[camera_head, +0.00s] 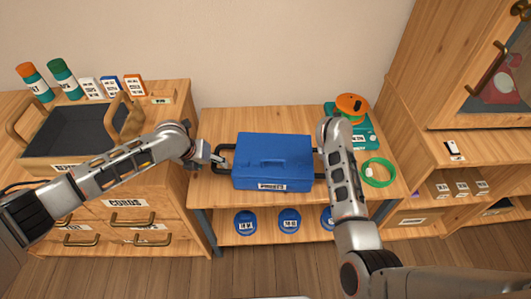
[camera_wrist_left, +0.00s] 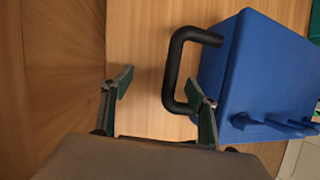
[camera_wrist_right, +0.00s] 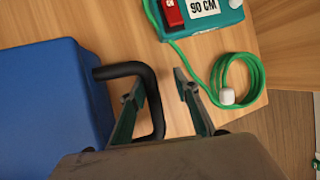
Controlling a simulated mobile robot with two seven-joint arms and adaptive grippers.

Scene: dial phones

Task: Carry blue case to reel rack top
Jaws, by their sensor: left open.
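The blue case (camera_head: 272,161) sits closed on a wooden table (camera_head: 225,120), with a label on its front and a black handle on each side. My left gripper (camera_head: 216,161) is open at the left handle (camera_wrist_left: 173,72); in the left wrist view the handle bar lies between the fingers, with no clear contact. My right gripper (camera_wrist_right: 158,92) is open at the right handle (camera_wrist_right: 155,100), whose bar shows between its fingers in the right wrist view. In the head view my right forearm hides that gripper. I cannot tell which furniture is the reel rack.
Blue round reels (camera_head: 289,219) sit on the shelf below. A teal box with an orange reel (camera_head: 352,105) and a green cable coil (camera_head: 378,172) are right of the case. A drawer cabinet (camera_head: 130,215) stands left; shelves (camera_head: 470,150) stand right.

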